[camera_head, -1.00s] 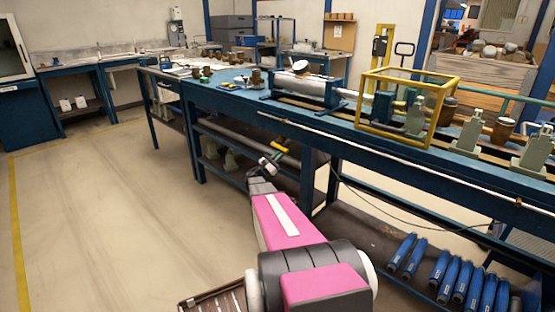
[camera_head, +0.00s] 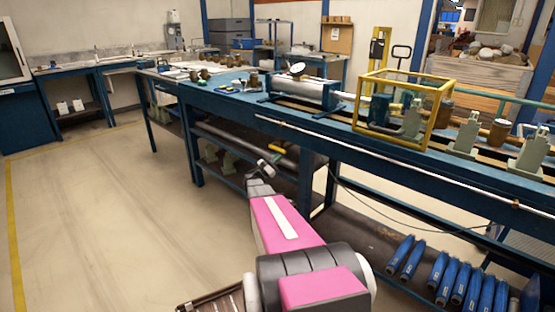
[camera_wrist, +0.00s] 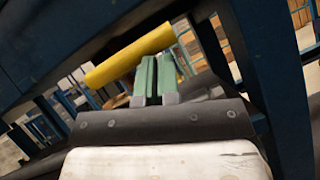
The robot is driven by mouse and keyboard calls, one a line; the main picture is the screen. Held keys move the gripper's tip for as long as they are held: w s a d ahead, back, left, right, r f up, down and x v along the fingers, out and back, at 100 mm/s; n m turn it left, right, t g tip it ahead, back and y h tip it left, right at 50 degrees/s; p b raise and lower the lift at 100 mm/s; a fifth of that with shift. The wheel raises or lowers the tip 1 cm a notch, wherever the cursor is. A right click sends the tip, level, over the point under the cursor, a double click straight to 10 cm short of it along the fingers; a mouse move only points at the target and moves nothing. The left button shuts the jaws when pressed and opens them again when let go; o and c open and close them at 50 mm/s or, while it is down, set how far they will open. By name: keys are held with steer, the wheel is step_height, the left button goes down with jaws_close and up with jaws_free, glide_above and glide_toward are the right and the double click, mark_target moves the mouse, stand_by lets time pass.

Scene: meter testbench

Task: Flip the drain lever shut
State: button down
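The drain lever shows as a yellow handle (camera_head: 277,149) under the front of the blue bench, beside a grey pipe. In the wrist view the yellow handle (camera_wrist: 130,56) lies slanted, just beyond my fingertips. My gripper (camera_wrist: 157,58) has two green fingers side by side with hardly any gap, and nothing shows between them. The finger ends are close to the handle's underside; I cannot tell whether they touch it. In the head view my gripper (camera_head: 259,172) is small and partly hidden by my pink arm. The valve body is not clear.
The blue bench (camera_head: 228,103) runs overhead, its legs and lower shelf close to my arm. A yellow frame (camera_head: 432,118) and a silver cylinder with a gauge (camera_head: 298,70) stand on top. Blue cylinders (camera_head: 463,283) lie at lower right. The floor at left is clear.

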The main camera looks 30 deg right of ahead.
steer(key=s+a+f, duration=0.3)
steer(key=a+f, duration=0.5)
steer(key=f, duration=0.1)
steer(key=shift+a+f, duration=0.25)
steer(key=s+a+f+m+g+y, duration=0.2)
steer(key=s+a+m+y, duration=0.2)
steer(key=s+y, duration=0.25)
steer(key=s+a+f+m+g+y, duration=0.1)
steer(key=s+a+m+g+y, duration=0.25)
steer(key=s+m+y, duration=0.35)
steer(key=s+a+r+m+t+y, duration=0.1)
steer(key=s+a+y, duration=0.3)
steer(key=a, duration=0.5)
steer(key=s+a+r+m+t+y, duration=0.1)
steer(key=s+a+y, duration=0.4)
steer(key=a, duration=0.5)
steer(key=shift+s+a+m+y, duration=0.15)
steer(key=shift+s+m+y, duration=0.15)
steer(key=shift+m+y, duration=0.5)
steer(key=shift+t, duration=0.25)
